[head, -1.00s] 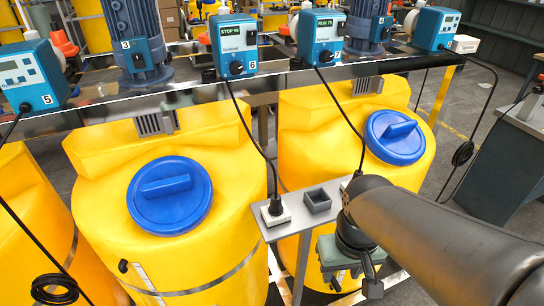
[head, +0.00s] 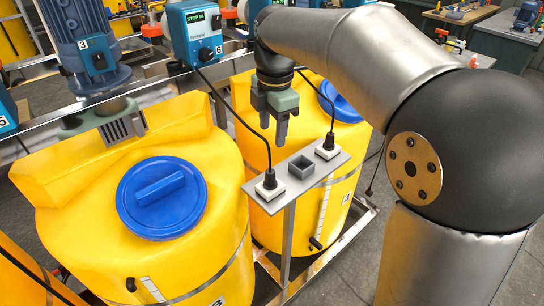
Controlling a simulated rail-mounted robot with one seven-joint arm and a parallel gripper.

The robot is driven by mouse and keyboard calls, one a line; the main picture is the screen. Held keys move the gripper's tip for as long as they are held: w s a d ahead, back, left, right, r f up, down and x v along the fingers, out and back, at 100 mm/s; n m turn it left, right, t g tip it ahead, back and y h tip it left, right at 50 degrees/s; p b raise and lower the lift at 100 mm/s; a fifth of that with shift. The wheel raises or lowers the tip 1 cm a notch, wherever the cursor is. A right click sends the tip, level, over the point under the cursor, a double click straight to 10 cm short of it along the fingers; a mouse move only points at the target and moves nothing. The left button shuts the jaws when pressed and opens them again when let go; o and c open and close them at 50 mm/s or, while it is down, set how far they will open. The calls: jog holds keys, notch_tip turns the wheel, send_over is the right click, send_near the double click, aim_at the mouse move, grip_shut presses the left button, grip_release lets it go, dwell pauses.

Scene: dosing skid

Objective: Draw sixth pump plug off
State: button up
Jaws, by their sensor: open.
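The pump marked 6 (head: 196,32) is blue, with a green display that reads STOP, at the top of the head view. Its black cable runs down to a black plug (head: 269,181), which stands upright in a white socket (head: 270,190) at the left end of a grey bracket plate (head: 261,200). My gripper (head: 274,133) points down, open and empty. In the picture it appears just above the plate, up and slightly right of this plug, apart from it. Its exact height and depth are hard to tell.
A second black plug (head: 328,142) stands in a socket at the plate's right end, with its own cable. A small open grey box (head: 301,166) sits between the plugs. Yellow tanks with blue lids (head: 162,196) stand around. My arm hides the pumps at right.

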aim_at(270, 172)
jog(key=f, duration=0.5)
jog(key=f+p, duration=0.1)
jog(key=f, duration=0.9)
jog(key=shift+w+a, duration=0.25)
jog(key=shift+w, duration=0.15)
jog(key=c, duration=1.1)
